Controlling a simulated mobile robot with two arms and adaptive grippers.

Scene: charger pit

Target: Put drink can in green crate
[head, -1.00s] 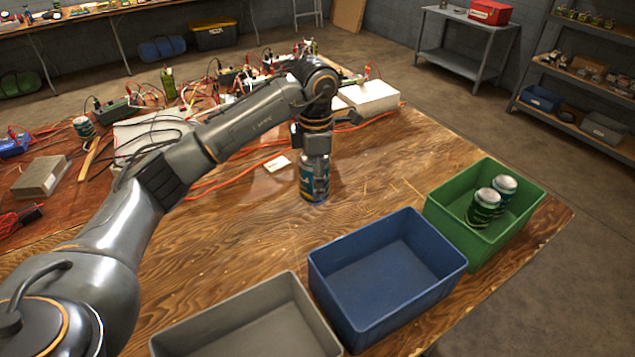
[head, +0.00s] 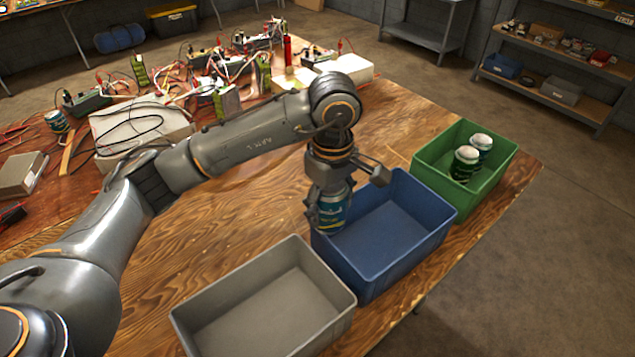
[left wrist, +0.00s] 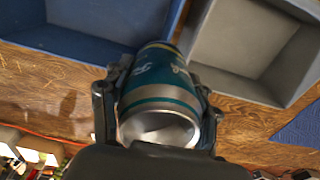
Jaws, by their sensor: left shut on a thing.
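A teal drink can (head: 333,212) is held by my left gripper (head: 328,200), which is shut around its sides. In the head view the can overlaps the near left rim of the blue crate. The left wrist view shows the can (left wrist: 158,92) between the two fingers (left wrist: 158,108), its silver end toward the camera. The green crate (head: 486,193) stands at the right, beyond the blue crate, with two cans (head: 466,163) upright inside. Another can (head: 56,121) stands at the far left of the table. My right gripper is not in view.
An empty blue crate (head: 378,271) stands between the green crate and an empty grey crate (head: 330,318). Cables, electronics and a white box (head: 140,135) crowd the table's far left. Shelves (head: 560,100) stand behind at the right.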

